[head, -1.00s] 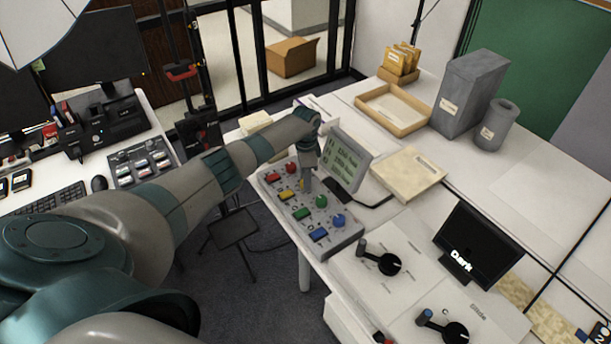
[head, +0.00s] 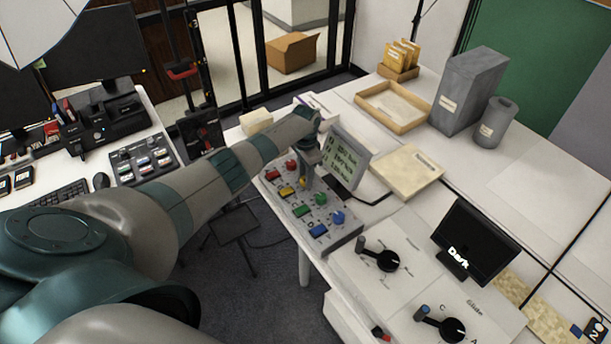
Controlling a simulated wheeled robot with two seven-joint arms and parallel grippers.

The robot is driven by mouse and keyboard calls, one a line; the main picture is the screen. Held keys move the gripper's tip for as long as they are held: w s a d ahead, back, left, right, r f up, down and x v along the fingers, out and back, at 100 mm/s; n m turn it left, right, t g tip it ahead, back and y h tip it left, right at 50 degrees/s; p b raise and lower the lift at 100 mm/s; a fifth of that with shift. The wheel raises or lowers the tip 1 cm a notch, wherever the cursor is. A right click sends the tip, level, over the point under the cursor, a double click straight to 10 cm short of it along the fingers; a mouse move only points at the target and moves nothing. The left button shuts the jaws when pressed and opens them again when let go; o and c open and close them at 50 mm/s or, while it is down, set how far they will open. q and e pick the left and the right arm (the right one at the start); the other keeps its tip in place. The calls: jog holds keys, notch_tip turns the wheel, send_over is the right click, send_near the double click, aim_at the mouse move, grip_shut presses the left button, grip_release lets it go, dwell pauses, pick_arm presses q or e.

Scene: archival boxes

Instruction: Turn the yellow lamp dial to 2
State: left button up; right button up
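The grey lamp panel (head: 328,236) on the table has a column of coloured dials and a column of coloured buttons. The red dial (head: 291,165), green dial (head: 320,200) and blue dial (head: 338,217) show clear of the gripper. My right gripper is out of view.
A beige folder (head: 408,172) lies right of the display. A black stand is below the arm.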

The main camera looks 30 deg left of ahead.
pick_arm(q)
jog(key=o, duration=0.4)
jog(key=shift+r, duration=0.1)
notch_tip(320, 180, up, 17)
jog(key=b, duration=0.4)
jog(key=shift+r, duration=0.2)
dwell(0.6)
